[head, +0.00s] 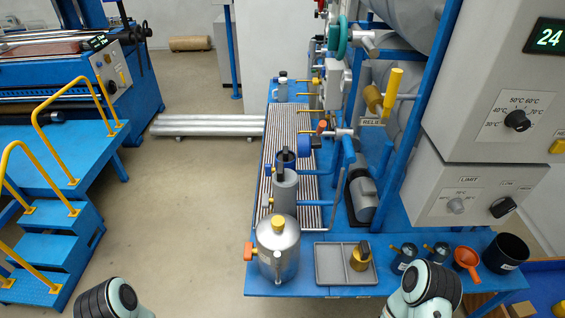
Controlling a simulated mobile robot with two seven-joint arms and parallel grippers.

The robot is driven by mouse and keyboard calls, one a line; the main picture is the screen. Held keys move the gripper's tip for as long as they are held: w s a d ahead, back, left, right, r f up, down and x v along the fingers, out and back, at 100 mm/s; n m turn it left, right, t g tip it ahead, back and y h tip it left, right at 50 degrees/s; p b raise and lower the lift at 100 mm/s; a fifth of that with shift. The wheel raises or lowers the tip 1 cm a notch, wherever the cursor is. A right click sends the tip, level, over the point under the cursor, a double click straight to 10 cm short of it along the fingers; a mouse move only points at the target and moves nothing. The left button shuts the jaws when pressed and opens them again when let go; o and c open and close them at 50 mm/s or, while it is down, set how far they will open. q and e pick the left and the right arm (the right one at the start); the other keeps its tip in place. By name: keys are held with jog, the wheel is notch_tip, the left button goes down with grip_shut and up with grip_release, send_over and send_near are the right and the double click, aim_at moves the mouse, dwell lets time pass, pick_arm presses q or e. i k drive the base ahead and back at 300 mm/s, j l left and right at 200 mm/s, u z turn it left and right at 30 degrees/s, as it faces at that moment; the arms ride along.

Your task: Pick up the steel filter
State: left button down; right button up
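A shiny steel canister (278,255) with a yellow cap and an orange handle at its left stands upright at the front left of the blue bench. Behind it stands a narrower grey cylinder (285,192) with a dark top. I cannot tell for certain which of these is the steel filter. A rounded part of my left arm shows at the bottom left, and one of my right arm at the bottom right, over the bench's front edge. Neither gripper's fingers show in the head view.
A grey tray (331,276) holds a brass-coloured piece (360,258) with a dark top. To its right stand two dark jars (404,257), an orange scoop (466,262) and a black bucket (505,253). Pipes, valves and a control cabinet (470,190) crowd the right.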

aim_at(285, 157)
jog(key=i+j+z, duration=0.2)
jog(key=j, duration=0.3)
jog(key=j+z, duration=0.2)
jog(key=j, duration=0.3)
jog(key=i+j+z, duration=0.15)
jog(key=j, duration=0.15)
jog(key=i+j+z, duration=0.2)
jog(key=j, duration=0.15)
jog(key=j+z, duration=0.15)
jog(key=j, duration=0.15)
jog(key=i+j+z, duration=0.3)
jog(key=j, duration=0.35)
jog(key=i+j+z, duration=0.2)
jog(key=i+j, duration=0.05)
jog(key=j, duration=0.1)
